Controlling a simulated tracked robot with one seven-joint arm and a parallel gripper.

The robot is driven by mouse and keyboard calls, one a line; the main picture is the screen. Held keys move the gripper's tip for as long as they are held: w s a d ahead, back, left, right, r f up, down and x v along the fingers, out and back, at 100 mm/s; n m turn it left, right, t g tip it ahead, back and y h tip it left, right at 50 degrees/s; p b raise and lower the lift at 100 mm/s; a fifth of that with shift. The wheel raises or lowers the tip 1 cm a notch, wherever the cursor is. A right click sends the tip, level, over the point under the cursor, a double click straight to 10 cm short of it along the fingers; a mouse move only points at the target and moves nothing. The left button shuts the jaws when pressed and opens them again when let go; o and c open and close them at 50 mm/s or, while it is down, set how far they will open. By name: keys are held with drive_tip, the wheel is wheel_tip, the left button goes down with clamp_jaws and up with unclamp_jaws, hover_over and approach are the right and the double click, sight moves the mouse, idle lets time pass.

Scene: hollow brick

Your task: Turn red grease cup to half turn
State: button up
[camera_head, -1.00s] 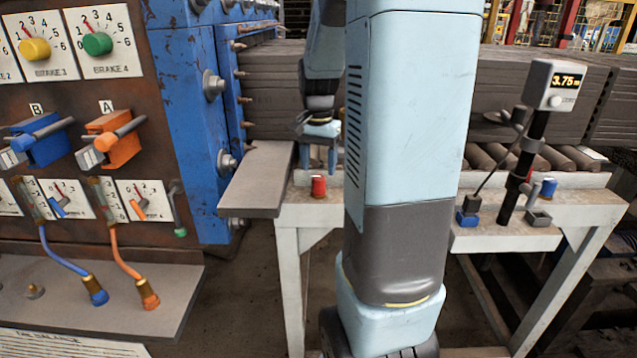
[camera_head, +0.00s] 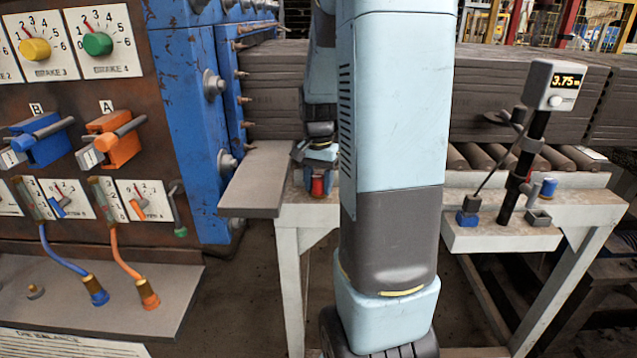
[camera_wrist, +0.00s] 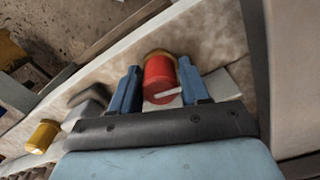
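The red grease cup (camera_head: 318,185) stands on the pale ledge beside the grey plate. In the wrist view the red cup (camera_wrist: 160,80) has a white pointer mark on its face and a brass-coloured rim behind it. My gripper (camera_head: 318,172) is at the cup, and in the wrist view its two blue fingers (camera_wrist: 160,90) stand on either side of it. The fingers are open, with a narrow gap on the left and little or none visible on the right. The cup's far side is hidden.
A grey plate (camera_head: 258,180) sticks out just left of the cup. A blue cup (camera_head: 548,187) and a post with a display (camera_head: 553,85) stand on the ledge at right. A yellow cup (camera_wrist: 43,136) shows in the wrist view. Blue machine frame (camera_head: 195,120) stands at left.

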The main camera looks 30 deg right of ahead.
sight(318, 177)
drive_tip(key=c, duration=0.6)
drive_tip(key=shift+n, duration=1)
drive_tip(key=shift+c, duration=0.2)
drive_tip(key=o, duration=1)
drive_tip(key=shift+r, duration=0.1)
wheel_tip(318, 177, up, 14)
drive_tip(key=shift+f, duration=0.2)
drive_tip(key=s+a+r+n+t, duration=0.1)
drive_tip(key=s+a+n+t, duration=0.1)
drive_tip(key=s+a, duration=0.3)
drive_tip(key=s+a+n+t, duration=0.1)
drive_tip(key=s+a+n, duration=0.3)
drive_tip(key=s+a, duration=0.2)
drive_tip(key=s+a+r+n+t, duration=0.1)
drive_tip(key=s+a+n+t, duration=0.1)
drive_tip(key=s+a, duration=0.3)
drive_tip(key=shift+s+a+r+n+t, duration=0.3)
drive_tip(key=shift+s+n, duration=0.15)
drive_tip(key=shift+n, duration=0.05)
